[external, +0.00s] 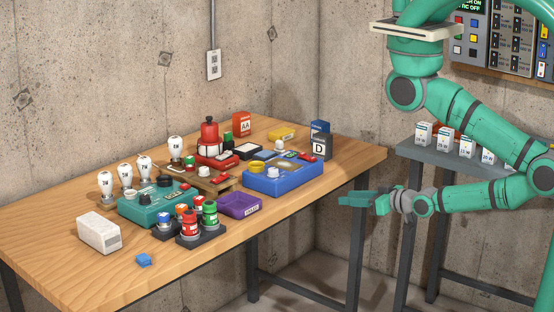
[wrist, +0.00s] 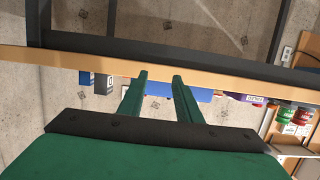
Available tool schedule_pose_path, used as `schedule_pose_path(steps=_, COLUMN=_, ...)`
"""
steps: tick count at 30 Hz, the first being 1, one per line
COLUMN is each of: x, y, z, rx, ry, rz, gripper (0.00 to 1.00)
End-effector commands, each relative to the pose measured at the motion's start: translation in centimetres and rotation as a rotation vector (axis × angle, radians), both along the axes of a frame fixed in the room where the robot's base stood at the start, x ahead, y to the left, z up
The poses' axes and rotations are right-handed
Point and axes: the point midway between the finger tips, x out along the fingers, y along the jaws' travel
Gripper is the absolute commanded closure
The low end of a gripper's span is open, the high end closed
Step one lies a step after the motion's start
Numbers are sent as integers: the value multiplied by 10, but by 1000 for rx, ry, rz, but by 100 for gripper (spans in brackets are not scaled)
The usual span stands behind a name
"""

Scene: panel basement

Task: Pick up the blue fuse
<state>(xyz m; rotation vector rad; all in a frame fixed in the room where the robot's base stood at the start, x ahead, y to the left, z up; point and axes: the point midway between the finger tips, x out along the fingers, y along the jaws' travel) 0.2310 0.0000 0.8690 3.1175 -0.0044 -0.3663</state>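A small blue fuse (external: 144,260) lies alone on the near left part of the wooden table, close to the front edge. I cannot make it out in the wrist view. My gripper (external: 352,200) is off the table, in front of its right end, far to the right of the fuse. In the wrist view the two green fingers (wrist: 160,75) stand apart with nothing between them, so my gripper is open and empty.
The wooden table (external: 60,255) has bare wood around the fuse. A white box (external: 99,232) is behind it to the left. Battery cells on dark holders (external: 201,238), a purple tray (external: 240,205) and a blue tray (external: 290,183) stand to the right. A grey bench (external: 440,155) is behind my arm.

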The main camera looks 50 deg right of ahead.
Motion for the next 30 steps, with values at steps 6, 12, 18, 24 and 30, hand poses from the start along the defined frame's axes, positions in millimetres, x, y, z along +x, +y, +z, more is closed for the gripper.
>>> schedule_pose_path(steps=6, x=0, y=0, z=0, rx=0, ry=0, rz=0, gripper=69)
schedule_pose_path(steps=12, x=0, y=0, z=0, rx=0, ry=0, rz=0, gripper=69)
schedule_pose_path(steps=18, x=0, y=0, z=0, rx=0, ry=0, rz=0, gripper=53)
schedule_pose_path(steps=24, x=0, y=0, z=0, rx=0, ry=0, rz=0, gripper=53)
schedule_pose_path(steps=30, x=15, y=20, z=4, rx=38, ry=-64, rz=31, gripper=53)
